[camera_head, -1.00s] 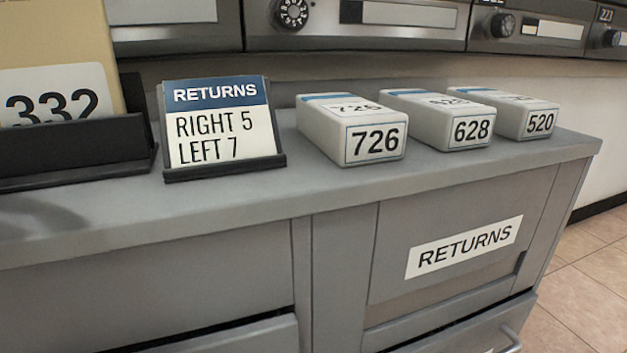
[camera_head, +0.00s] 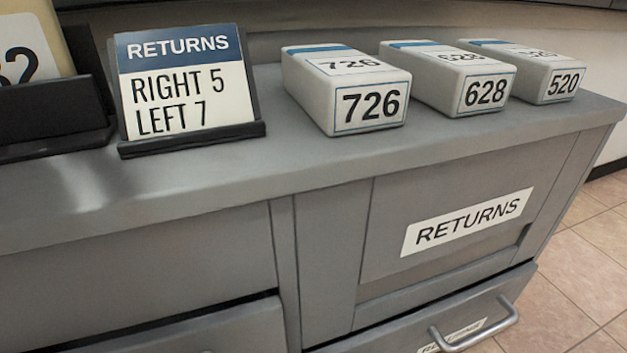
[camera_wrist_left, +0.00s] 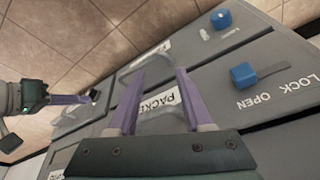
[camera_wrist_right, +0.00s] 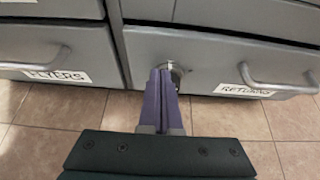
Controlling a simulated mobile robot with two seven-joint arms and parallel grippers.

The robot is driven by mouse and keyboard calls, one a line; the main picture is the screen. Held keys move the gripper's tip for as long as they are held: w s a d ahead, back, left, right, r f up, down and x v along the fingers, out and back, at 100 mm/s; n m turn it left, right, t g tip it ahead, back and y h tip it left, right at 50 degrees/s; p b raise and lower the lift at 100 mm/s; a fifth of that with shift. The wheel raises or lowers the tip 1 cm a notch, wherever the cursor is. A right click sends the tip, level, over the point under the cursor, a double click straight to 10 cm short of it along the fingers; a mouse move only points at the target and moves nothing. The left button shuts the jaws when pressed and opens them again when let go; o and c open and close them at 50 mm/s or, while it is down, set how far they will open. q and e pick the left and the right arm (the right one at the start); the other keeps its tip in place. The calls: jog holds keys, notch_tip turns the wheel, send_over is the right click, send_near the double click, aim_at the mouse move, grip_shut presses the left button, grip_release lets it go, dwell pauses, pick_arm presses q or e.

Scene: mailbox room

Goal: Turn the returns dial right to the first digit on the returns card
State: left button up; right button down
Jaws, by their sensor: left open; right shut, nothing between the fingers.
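The returns card (camera_head: 188,85) stands in a black holder on the counter in the head view; it reads RIGHT 5, LEFT 7. In the right wrist view, the returns dial (camera_wrist_right: 178,74) is a small round metallic part on the drawer front, left of the RETURNS label. My right gripper (camera_wrist_right: 161,72) is shut and empty, its fingertips in front of the dial and hiding much of it; contact and the dial's digits cannot be told. My left gripper (camera_wrist_left: 158,76) is open and empty in the left wrist view, above drawer fronts. Neither gripper shows in the head view.
White boxes marked 726 (camera_head: 368,108), 628 (camera_head: 485,92) and 520 (camera_head: 563,84) sit on the counter. The returns drawer handle (camera_wrist_right: 277,75) sticks out right of the dial. Blue knobs (camera_wrist_left: 243,75) show in the left wrist view.

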jog(key=shift+w+a, duration=0.1)
jog(key=shift+w, duration=0.05)
jog(key=shift+f, duration=0.15)
dwell(0.4)
jog(key=shift+d+f+b, duration=0.2)
jog(key=shift+f+b, duration=0.05)
jog(key=shift+b, duration=0.05)
